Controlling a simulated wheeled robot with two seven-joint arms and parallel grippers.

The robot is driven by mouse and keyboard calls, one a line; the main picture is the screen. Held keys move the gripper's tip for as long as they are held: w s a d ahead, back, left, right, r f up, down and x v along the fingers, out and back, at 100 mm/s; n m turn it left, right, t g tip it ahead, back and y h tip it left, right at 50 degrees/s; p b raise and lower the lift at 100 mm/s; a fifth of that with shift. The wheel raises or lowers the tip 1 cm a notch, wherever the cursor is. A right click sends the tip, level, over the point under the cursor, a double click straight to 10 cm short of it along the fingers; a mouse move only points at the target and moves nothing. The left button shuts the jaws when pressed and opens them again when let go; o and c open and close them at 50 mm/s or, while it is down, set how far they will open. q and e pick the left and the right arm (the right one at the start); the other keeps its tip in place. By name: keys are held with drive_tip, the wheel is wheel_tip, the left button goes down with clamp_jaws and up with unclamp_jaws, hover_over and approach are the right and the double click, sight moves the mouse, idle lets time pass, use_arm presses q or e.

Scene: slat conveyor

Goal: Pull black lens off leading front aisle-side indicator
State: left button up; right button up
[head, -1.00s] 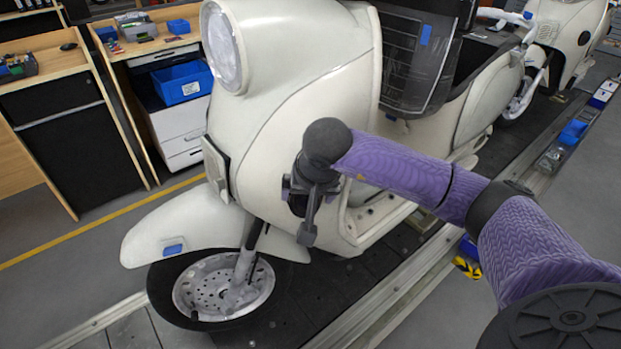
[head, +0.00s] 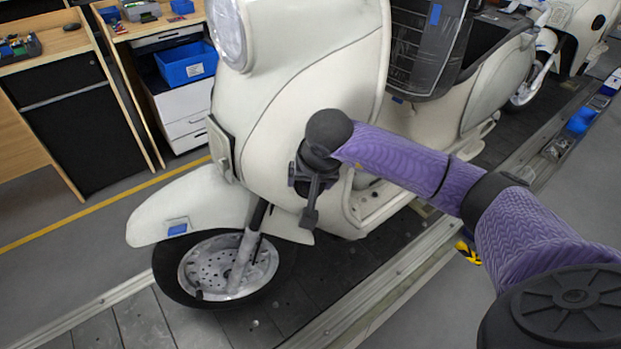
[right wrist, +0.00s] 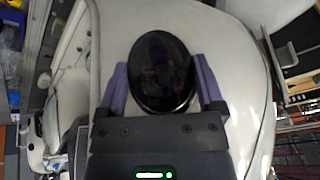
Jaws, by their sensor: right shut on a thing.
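The leading cream scooter (head: 290,110) stands on the slat conveyor, its front wheel (head: 225,268) to the left. A glossy black oval lens (right wrist: 160,72) shows in the right wrist view against the cream body panel. My right gripper (right wrist: 160,85) is shut on the lens, with one purple finger on each side of it. In the head view my right gripper (head: 308,185) is at the scooter's front side panel, and the wrist hides the lens there. I cannot tell whether the lens is still seated against the panel. My left gripper is not in view.
A second cream scooter (head: 565,40) stands farther back on the dark conveyor (head: 345,265). Wooden workbenches with a blue bin (head: 186,62) stand at the back left beyond a yellow floor line (head: 100,217). A rail with blue parts (head: 580,120) runs at the right.

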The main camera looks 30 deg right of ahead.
drive_tip(key=shift+c, duration=0.7)
drive_tip(key=shift+s, duration=0.1)
drive_tip(key=shift+s+a, duration=0.25)
drive_tip(key=shift+s, duration=0.05)
drive_tip(key=shift+s+a+p, duration=0.35)
drive_tip(key=shift+s, duration=0.25)
idle(0.4)
drive_tip(key=shift+s, duration=0.1)
drive_tip(key=shift+s+a, duration=0.2)
drive_tip(key=shift+s, duration=0.05)
idle(0.6)
drive_tip(key=shift+s+a+r, duration=0.1)
drive_tip(key=shift+s+a, duration=0.4)
drive_tip(key=shift+s, duration=0.3)
